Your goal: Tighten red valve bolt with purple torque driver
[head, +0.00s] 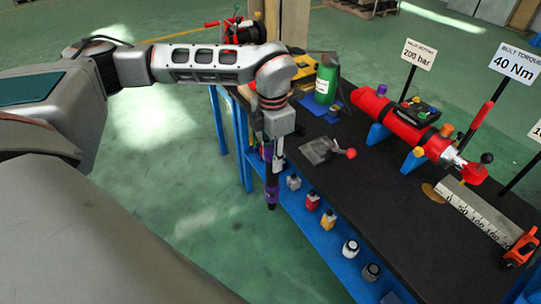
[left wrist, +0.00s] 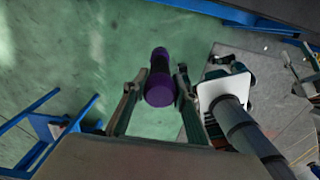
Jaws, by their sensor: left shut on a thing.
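My left gripper (head: 275,150) hangs off the bench's left edge, pointing down and shut on the purple torque driver (head: 271,188). The driver hangs roughly upright, dark tip down. In the left wrist view, the purple driver (left wrist: 160,80) sits between the fingers of my left gripper (left wrist: 158,92). A red cylinder (head: 388,116) lies on blue supports on the bench, apart from the driver. Its right end has a silver fitting (head: 449,156) and a red part (head: 474,173). I cannot tell which part is the red valve bolt. My right gripper is not in view.
The black bench top (head: 345,190) holds a green bottle (head: 327,78), a grey plate with a red knob (head: 320,150) and a ruler block (head: 480,212). Signs on poles, including "40 Nm" (head: 515,64), stand behind. Small bottles line a blue lower shelf (head: 300,222). Green floor lies left.

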